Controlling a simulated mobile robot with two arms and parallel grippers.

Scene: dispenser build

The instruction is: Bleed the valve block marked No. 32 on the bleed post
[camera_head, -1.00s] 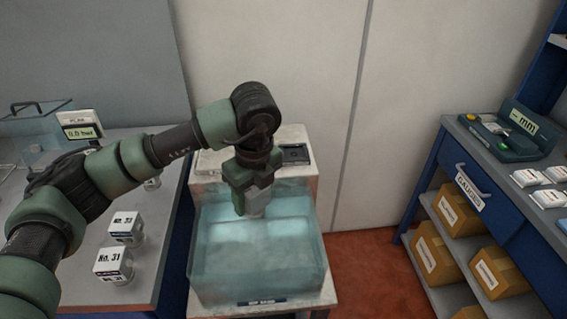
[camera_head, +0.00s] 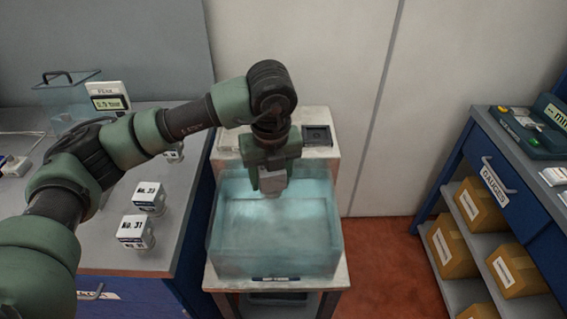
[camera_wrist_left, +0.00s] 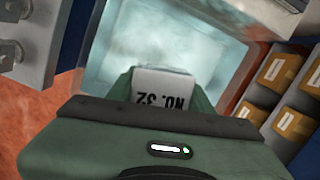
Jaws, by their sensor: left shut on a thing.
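My left gripper (camera_head: 271,182) is shut on a pale grey-white block. In the left wrist view the block (camera_wrist_left: 163,86) sits between the green fingers, and its face reads "No. 32", upside down in the picture. In the head view the held block (camera_head: 272,181) is over the back part of a clear, blue-tinted tank (camera_head: 275,255). Whether its lower end is inside the tank is hard to tell. I cannot make out which thing is the bleed post. My right gripper is not in view.
Blocks marked No. 31 (camera_head: 135,230) and one behind it (camera_head: 148,196) stand on the left bench. A display (camera_head: 108,101) stands behind them. A pedestal with a dark square pad (camera_head: 318,136) is behind the tank. A blue bench (camera_head: 497,180) with boxes is at right.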

